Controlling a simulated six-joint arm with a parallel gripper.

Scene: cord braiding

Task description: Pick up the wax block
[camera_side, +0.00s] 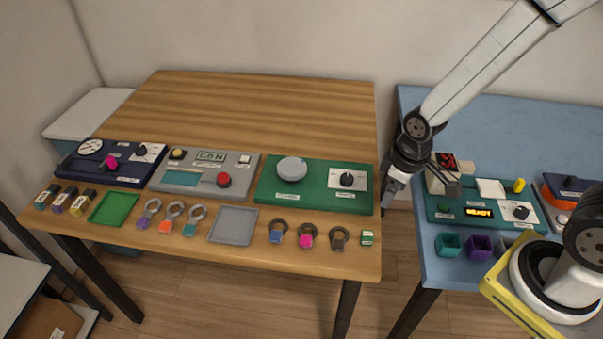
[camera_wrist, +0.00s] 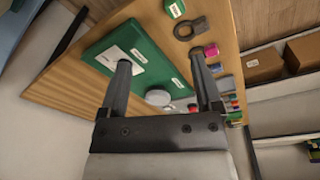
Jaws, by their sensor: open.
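A small green block with a white label (camera_side: 367,238) sits at the front right corner of the wooden table (camera_side: 250,100); it may be the wax block, but its label is too small to read. It also shows at the top of the wrist view (camera_wrist: 176,8), beyond my fingertips. My gripper (camera_side: 392,194) hangs at the right edge of the wooden table, behind the block in the side view. In the wrist view my gripper (camera_wrist: 160,58) has its two fingers wide apart with nothing held between them. The gripper is apart from the block.
A green panel with a round grey disc (camera_side: 292,168) and a knob lies near the gripper. Several ringed tags (camera_side: 307,236) lie left of the block. A blue table (camera_side: 420,250) with a device and small coloured cups (camera_side: 447,244) stands right, across a gap.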

